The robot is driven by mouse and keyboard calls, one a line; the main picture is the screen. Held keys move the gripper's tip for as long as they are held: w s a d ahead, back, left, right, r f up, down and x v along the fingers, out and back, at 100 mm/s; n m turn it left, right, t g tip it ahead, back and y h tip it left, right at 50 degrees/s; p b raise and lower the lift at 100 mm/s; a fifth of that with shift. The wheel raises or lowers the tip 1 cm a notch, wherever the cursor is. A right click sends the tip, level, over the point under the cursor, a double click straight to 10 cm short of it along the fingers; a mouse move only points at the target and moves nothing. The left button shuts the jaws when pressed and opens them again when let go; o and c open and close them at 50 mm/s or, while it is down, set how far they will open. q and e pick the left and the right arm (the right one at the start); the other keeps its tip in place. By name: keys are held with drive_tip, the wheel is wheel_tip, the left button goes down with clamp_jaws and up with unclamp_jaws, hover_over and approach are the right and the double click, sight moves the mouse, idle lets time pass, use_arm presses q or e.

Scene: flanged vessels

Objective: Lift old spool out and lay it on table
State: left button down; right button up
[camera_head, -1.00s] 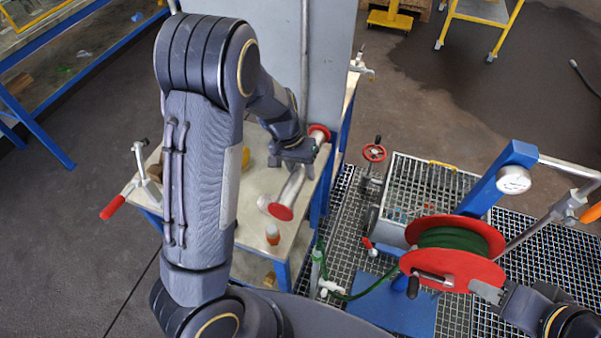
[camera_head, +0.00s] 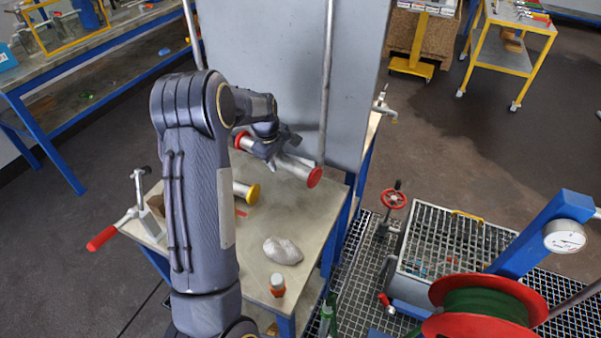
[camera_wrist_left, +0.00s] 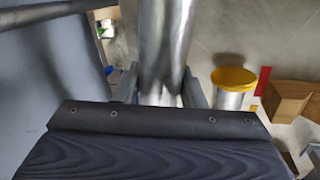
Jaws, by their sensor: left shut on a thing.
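A metal pipe spool with red end flanges (camera_head: 298,168) is in my left gripper (camera_head: 276,158), in front of the grey panel. It is tilted across the head view, one red end upper left and the other lower right. It looks raised above the table (camera_head: 318,215); the gap is hard to judge. In the left wrist view the silver pipe (camera_wrist_left: 165,45) runs between the fingers of my left gripper (camera_wrist_left: 160,92), shut around it. A second spool with a yellow flange (camera_head: 246,191) is on the table, partly hidden by my left arm; its yellow end (camera_wrist_left: 233,78) also shows in the wrist view. My right gripper is out of view.
A grey lump like a rag (camera_head: 283,250) and a small orange bottle (camera_head: 277,285) are on the table's near part. A grey panel (camera_head: 285,70) stands behind the spool. A clamp with a red handle (camera_head: 102,238) is at the left edge. A red hose reel (camera_head: 485,308) is lower right.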

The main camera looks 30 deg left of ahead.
sight(273, 182)
use_arm(q)
drive_tip(key=a, duration=0.1)
drive_tip(key=a+n, duration=0.2)
drive_tip(key=shift+a+r+y, duration=0.1)
drive_tip(key=shift+r+y, duration=0.15)
drive_tip(key=shift+y, duration=0.05)
drive_tip(key=shift+f, duration=0.15)
drive_tip(key=shift+f+b, duration=2.9)
drive_tip(key=shift+f, duration=1.1)
drive_tip(key=shift+f, duration=0.3)
drive_tip(key=shift+s+d+f+b, duration=0.15)
drive_tip(key=shift+d+f+b, duration=0.05)
drive_tip(key=shift+f+b, duration=0.25)
